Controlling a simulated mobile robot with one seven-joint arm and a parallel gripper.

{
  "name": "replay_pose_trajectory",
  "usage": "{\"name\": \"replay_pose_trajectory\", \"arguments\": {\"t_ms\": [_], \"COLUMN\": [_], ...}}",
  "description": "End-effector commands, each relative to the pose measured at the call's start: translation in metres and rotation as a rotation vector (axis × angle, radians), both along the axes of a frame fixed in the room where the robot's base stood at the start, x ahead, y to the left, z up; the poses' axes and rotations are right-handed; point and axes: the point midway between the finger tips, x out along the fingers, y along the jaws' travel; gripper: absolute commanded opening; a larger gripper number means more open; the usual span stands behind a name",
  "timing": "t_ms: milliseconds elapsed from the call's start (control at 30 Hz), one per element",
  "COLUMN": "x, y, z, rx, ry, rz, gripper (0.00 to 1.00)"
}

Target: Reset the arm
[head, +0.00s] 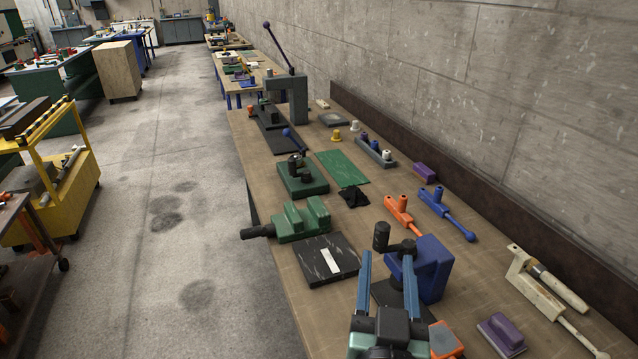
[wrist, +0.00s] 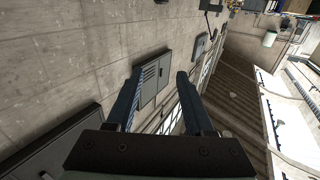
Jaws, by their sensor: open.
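My gripper (head: 388,285) shows at the bottom of the head view, above the near part of the long workbench (head: 270,190). Its two blue fingers are apart, with nothing held between them. In the wrist view my gripper (wrist: 158,95) is also open and empty. Beyond the fingers there are a concrete wall and a grey wall cabinet (wrist: 157,75). In the head view a blue block-shaped device (head: 432,268) stands on the bench just behind the right finger. I cannot tell whether the finger touches it.
Around my gripper on the bench are a green vise (head: 300,220), a black plate (head: 312,268), an orange tool (head: 399,212), a blue tool (head: 440,210) and a cream clamp (head: 535,290). The concrete wall (head: 480,80) borders the right. A yellow cart (head: 75,190) stands left; the floor between is clear.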

Motion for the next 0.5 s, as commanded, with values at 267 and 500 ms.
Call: {"name": "replay_pose_trajectory", "arguments": {"t_ms": [267,500], "x": [-0.014,-0.073], "y": [0.053,0.084], "z": [0.214,0.33], "rx": [-0.057,-0.084], "ry": [-0.427,-0.7], "rz": [0.092,0.143], "gripper": [0.53,0.53]}}
